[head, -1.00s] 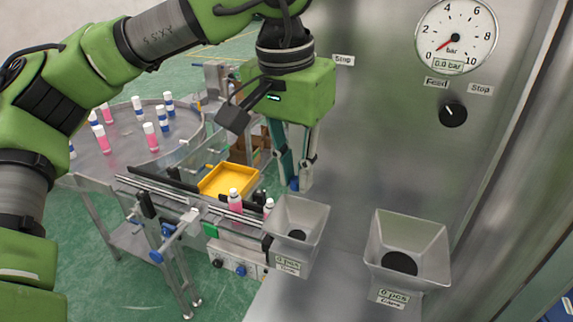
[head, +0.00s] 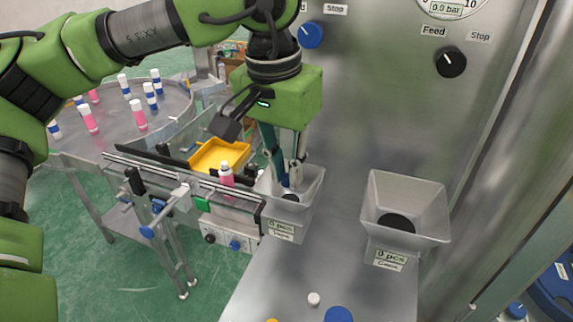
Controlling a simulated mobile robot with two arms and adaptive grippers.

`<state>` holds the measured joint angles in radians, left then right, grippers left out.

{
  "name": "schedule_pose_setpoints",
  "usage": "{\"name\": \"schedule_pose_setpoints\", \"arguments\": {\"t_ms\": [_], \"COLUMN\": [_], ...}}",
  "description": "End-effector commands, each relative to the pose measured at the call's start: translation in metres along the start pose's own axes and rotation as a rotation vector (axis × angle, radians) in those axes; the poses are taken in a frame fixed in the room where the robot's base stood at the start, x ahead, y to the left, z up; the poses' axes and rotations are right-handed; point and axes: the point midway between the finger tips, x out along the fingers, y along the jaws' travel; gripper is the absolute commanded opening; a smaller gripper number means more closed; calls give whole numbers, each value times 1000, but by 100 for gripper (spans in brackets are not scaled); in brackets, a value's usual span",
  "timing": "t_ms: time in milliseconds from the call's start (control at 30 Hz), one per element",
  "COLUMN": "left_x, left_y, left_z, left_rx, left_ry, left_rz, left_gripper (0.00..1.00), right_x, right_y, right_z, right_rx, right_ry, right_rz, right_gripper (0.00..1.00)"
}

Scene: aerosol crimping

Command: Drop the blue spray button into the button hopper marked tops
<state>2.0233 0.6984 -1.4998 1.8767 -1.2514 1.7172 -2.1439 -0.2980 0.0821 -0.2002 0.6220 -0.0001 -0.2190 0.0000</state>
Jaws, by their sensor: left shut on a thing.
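My left gripper (head: 283,183) points down over the mouth of the left grey hopper, its fingertips at about rim level in the picture. It is shut on the small blue spray button (head: 286,181), of which only a little blue shows between the fingers. The left hopper (head: 314,190) is a flared metal funnel with a dark round hole, partly covered by the fingers. Its label (head: 281,230) reads "0 pcs" with a small word below that is hard to read. My right gripper is not in view.
A second hopper (head: 432,200) with a "pcs" label stands to the right. A yellow tray (head: 220,154) and a conveyor with a pink bottle (head: 226,176) are left. A small white cap (head: 314,299) and a blue disc (head: 338,314) lie on the steel surface, otherwise mostly clear.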

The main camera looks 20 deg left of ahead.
Motion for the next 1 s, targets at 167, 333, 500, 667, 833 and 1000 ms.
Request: {"name": "schedule_pose_setpoints", "arguments": {"t_ms": [167, 333, 500, 667, 833, 1000], "left_x": [0, 0, 0, 0, 0, 0], "left_y": [0, 0, 0, 0, 0, 0], "left_z": [0, 0, 0, 0, 0, 0], "left_rx": [0, 0, -1, 0, 0, 0], "left_ry": [0, 0, 0, 0, 0, 0], "left_rz": [0, 0, 0, 0, 0, 0], "left_gripper": [8, 33, 33, 33, 33, 33], "right_x": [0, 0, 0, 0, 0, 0], "right_y": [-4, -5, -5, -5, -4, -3], "right_z": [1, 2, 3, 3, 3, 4], "right_rx": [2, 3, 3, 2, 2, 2], "right_ry": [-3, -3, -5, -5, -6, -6], "right_rz": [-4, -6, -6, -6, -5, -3], "right_gripper": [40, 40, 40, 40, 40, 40]}}
